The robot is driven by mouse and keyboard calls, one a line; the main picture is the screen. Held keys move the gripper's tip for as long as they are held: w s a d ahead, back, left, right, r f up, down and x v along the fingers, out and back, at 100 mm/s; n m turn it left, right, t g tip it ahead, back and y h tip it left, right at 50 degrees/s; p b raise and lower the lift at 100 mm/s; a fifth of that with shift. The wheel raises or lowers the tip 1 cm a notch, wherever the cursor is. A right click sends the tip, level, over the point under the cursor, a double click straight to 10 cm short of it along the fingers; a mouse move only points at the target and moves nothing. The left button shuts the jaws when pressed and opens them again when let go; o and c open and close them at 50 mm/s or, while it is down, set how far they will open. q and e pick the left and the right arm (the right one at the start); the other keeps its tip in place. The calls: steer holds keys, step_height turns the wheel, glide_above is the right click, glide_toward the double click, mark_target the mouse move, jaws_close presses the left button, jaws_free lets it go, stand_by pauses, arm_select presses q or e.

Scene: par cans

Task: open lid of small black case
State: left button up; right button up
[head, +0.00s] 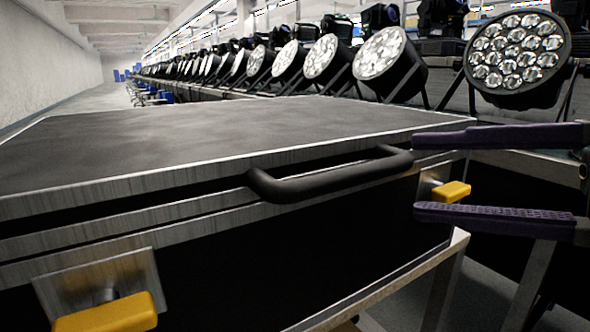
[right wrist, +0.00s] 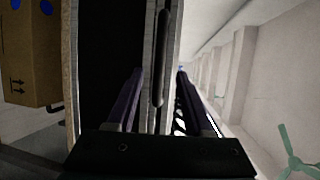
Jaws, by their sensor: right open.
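The black case (head: 180,152) with metal edges fills the left and middle of the head view. Its lid lies flat and looks shut. A black handle (head: 330,180) sticks out from the front. Two yellow latches show, one at the front left (head: 110,314) and one at the right (head: 452,191). My right gripper (head: 415,176) is open, one purple finger above the other, with its tips by the handle's right end. In the right wrist view the handle (right wrist: 162,55) appears between the fingers; contact cannot be told. My left gripper is not in view.
The case sits on a light-framed stand (head: 445,285). A long row of par lights (head: 380,53) stands behind it, with a large one (head: 515,60) near the gripper. A cardboard box (right wrist: 33,55) shows in the right wrist view. Open floor lies far left.

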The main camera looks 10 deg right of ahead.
mark_target(366, 174)
steer(key=shift+w+a+r, duration=0.15)
steer(key=shift+w+a, duration=0.15)
steer(key=shift+w, duration=0.15)
steer(key=p+x, duration=0.1)
steer(key=x, duration=0.4)
steer(key=shift+a+f, duration=0.15)
steer(key=shift+f, duration=0.1)
steer(key=shift+x, duration=0.75)
steer(key=c, duration=0.6)
jaws_close()
steer(key=shift+p, duration=0.3)
